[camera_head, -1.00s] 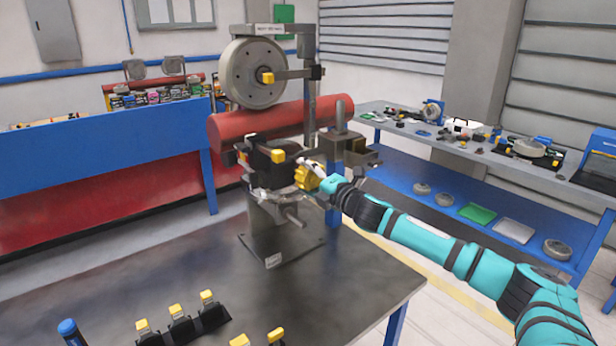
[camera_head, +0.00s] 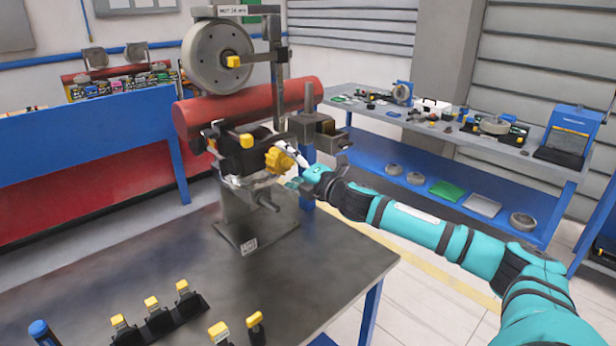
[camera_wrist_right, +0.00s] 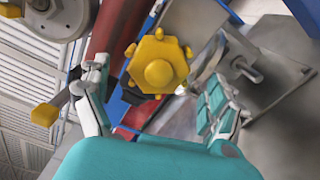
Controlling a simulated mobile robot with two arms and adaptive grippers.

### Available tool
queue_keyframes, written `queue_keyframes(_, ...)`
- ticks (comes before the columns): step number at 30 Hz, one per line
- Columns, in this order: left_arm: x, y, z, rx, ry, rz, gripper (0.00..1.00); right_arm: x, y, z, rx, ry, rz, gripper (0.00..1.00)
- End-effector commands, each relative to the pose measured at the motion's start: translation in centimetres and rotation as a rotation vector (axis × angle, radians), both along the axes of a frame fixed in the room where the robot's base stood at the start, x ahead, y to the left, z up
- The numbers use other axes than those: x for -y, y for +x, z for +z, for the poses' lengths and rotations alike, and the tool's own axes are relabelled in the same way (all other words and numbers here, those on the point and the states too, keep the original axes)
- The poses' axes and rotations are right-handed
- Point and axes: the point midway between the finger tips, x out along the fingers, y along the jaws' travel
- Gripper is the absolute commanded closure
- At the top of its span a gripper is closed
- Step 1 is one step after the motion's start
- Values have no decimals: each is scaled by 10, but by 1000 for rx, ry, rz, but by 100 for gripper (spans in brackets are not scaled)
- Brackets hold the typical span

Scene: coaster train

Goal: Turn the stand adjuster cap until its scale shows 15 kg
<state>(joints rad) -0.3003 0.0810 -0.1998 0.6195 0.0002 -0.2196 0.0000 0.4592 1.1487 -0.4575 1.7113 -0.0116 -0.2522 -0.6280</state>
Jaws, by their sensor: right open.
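The yellow adjuster cap (camera_head: 278,160), a lobed knob, sits on the right side of the dark test stand (camera_head: 243,235) in the head view. In the right wrist view the cap (camera_wrist_right: 158,65) faces the camera between my open fingers. My right gripper (camera_head: 292,163) is open at the cap, with a finger on either side in the wrist view (camera_wrist_right: 155,100). I cannot tell whether either finger touches the cap. No scale reading is legible. My left gripper is not in view.
A grey wheel (camera_head: 217,57) and a red roller (camera_head: 250,108) are above and behind the cap. Several yellow-topped tools (camera_head: 151,305) stand on the dark table (camera_head: 300,265). A blue-framed bench (camera_head: 400,165) stands at the right. The table's right front part is clear.

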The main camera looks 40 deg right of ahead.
Motion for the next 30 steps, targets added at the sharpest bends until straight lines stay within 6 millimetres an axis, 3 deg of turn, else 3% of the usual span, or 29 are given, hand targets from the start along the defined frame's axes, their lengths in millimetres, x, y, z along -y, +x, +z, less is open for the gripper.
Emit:
queue_keyframes(15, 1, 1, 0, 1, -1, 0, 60, 3, -60, -2, -5, -2, 3, 7)
queue_keyframes(30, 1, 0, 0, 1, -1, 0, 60, 6, -81, 0, -1, 0, 2, 7)
